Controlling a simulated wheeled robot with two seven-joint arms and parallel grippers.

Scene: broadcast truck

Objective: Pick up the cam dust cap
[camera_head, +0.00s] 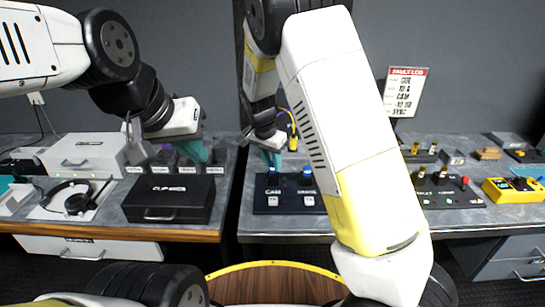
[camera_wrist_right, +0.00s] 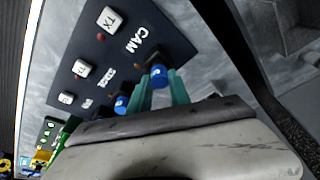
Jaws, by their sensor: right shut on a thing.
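A dark panel (camera_head: 290,204) lettered CAM stands on the right bench, with two blue caps along its back. The cam dust cap (camera_head: 272,179) is the left blue cap, behind the CAM lettering. In the right wrist view this cap (camera_wrist_right: 158,77) sits between the teal fingertips of my right gripper (camera_wrist_right: 160,84), which is shut on it. The cap appears still at its place on the panel. The other blue cap (camera_wrist_right: 121,104) is just beside the fingers. My left gripper (camera_head: 200,152) hangs over the left bench; its finger gap is unclear.
A black case (camera_head: 170,198), a grey case (camera_head: 84,153) and a headset (camera_head: 78,200) are on the left bench. A yellow device (camera_head: 512,190) and another dark panel (camera_head: 446,192) are at right. A sign (camera_head: 404,92) stands behind. My right arm hides the bench middle.

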